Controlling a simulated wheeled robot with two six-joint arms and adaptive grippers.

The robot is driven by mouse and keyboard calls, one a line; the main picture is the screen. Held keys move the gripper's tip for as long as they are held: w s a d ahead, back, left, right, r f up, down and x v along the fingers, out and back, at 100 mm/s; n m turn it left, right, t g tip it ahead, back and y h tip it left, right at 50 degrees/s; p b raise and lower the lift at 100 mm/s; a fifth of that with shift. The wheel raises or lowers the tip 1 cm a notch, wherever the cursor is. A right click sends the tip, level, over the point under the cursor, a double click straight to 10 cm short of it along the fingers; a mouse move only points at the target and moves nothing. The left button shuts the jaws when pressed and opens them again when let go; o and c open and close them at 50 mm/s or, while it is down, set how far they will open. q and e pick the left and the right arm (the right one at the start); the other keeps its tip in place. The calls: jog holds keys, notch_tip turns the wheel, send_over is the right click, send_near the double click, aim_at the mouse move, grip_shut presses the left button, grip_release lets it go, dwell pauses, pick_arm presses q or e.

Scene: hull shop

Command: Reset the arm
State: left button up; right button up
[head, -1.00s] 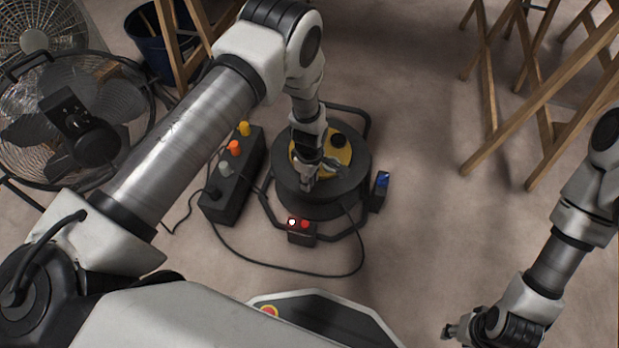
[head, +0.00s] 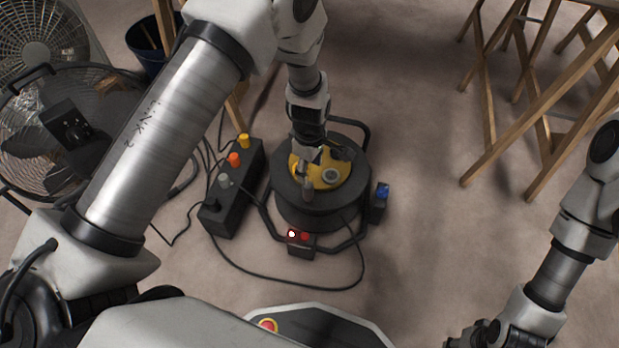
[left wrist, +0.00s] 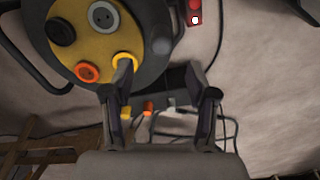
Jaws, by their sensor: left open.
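My left arm comes in from the left and reaches over a black cable reel (head: 312,208) with a yellow socket face (head: 312,174). My left gripper (head: 322,172) is open and empty, with its fingers over the yellow face in the head view. In the left wrist view, the two fingers of the left gripper (left wrist: 160,88) stand apart beside the yellow face (left wrist: 88,47). I cannot tell how high they are above it. My right gripper (head: 468,335) is low at the bottom edge of the head view, partly cut off, and its fingers are unclear.
A black power strip (head: 222,210) with coloured plugs stands left of the reel, trailing cables. A red-lit switch box (head: 300,242) and a blue connector (head: 382,190) sit by its frame. Fans (head: 70,125) stand left, wooden trestles (head: 500,150) right. Floor between reel and trestles is clear.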

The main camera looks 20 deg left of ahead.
pick_arm(q)
jog(key=shift+r, duration=0.25)
